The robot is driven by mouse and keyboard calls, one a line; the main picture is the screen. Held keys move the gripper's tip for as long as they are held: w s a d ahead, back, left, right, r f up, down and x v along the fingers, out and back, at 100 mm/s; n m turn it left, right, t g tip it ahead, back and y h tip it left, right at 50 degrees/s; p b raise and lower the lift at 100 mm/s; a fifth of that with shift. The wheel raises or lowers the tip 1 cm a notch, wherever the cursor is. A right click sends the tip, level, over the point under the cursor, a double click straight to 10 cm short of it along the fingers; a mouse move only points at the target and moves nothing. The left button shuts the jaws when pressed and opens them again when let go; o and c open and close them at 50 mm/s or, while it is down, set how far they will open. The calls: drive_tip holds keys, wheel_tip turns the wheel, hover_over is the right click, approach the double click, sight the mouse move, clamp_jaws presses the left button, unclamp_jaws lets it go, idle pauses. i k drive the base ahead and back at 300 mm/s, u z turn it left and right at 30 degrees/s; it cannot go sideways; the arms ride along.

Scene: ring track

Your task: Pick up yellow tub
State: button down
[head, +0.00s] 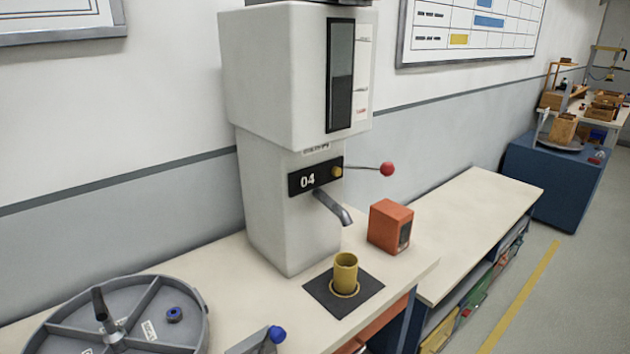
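The yellow tub (345,273) stands upright on a dark square mat (318,289) on the light worktop. It sits in a yellowish ring at its base. It is just below and beside the grey spout (333,208) of the white machine (290,130) marked 04. Its top looks open; its inside is too small to make out. My gripper is not in view.
A lever with a red knob (387,169) juts from the machine. An orange box (390,226) stands right of the tub. A grey divided round tray (147,335) and a blue knob (277,334) are at front left. The bench (470,220) beyond is bare.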

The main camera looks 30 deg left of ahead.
sight(345, 264)
drive_tip(key=k, duration=0.5)
drive_tip(key=u, duration=1.35)
drive_tip(key=i, duration=0.2)
drive_tip(key=z, duration=0.15)
